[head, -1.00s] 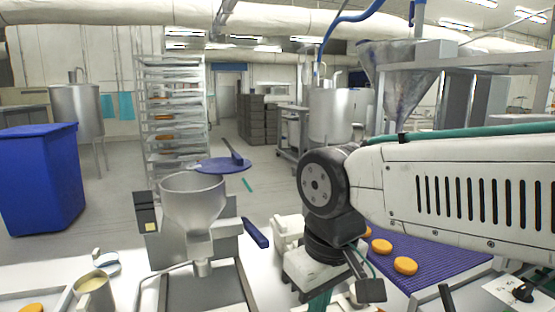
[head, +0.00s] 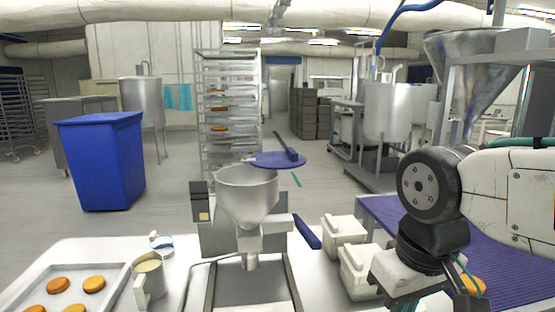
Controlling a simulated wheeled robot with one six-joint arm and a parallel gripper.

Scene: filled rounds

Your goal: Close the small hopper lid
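The small hopper (head: 247,205) is a grey metal funnel on a grey machine on the white worktop, at the centre of the head view. Its lid (head: 276,160) is a flat blue disc with a dark upright handle. The lid shows behind and right of the funnel's rim, off the mouth, so the mouth is uncovered. Whether a hinge joins them is not clear. My gripper (head: 398,294) is at the lower right, right of the hopper and apart from it and the lid. Its fingers are partly cut off by the bottom edge, so their opening cannot be told.
White tubs (head: 346,236) stand between the hopper and my gripper. A blue lever (head: 307,232) juts from the machine's right side. A jug (head: 149,277) and a tray of orange rounds (head: 55,273) are left. A purple conveyor (head: 380,212) runs at right.

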